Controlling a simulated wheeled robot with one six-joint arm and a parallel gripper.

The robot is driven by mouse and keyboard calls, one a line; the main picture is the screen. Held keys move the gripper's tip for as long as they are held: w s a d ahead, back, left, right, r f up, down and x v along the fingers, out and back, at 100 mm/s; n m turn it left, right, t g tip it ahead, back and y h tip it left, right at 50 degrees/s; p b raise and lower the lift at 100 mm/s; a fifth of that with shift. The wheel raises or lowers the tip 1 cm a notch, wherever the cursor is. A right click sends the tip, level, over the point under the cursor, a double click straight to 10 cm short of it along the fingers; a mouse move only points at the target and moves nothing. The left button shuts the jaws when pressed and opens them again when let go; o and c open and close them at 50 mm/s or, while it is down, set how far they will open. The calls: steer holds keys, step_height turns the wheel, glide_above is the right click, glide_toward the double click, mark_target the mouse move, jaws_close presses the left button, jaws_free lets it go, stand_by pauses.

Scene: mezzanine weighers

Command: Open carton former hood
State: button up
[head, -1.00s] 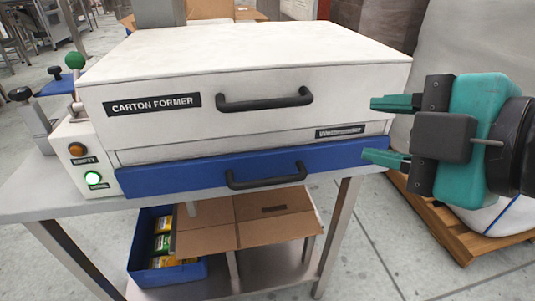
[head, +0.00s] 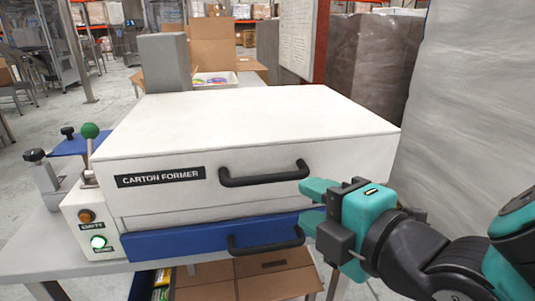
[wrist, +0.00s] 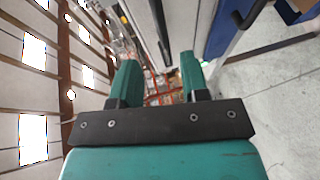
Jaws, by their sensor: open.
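The carton former's white hood (head: 245,125) is down on the machine, labelled CARTON FORMER on its front. A black bar handle (head: 264,176) runs across the hood's front face. My gripper (head: 314,206) is open and empty. Its teal fingers point left, just right of the hood handle and slightly lower, in front of the machine's right front corner. I cannot tell the gap in depth between the fingers and the handle. In the wrist view, the two gripper fingers (wrist: 158,75) stand apart with nothing between them.
Below the hood is a blue drawer front (head: 190,242) with its own black handle (head: 265,246). A grey wrapped stack (head: 460,110) stands behind my arm at the right.

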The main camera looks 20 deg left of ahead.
mark_target(271, 180)
steer(key=p+x, duration=0.8)
steer(key=x, duration=0.3)
steer(key=shift+a+p, duration=0.1)
steer(key=shift+p, duration=0.3)
jaws_close()
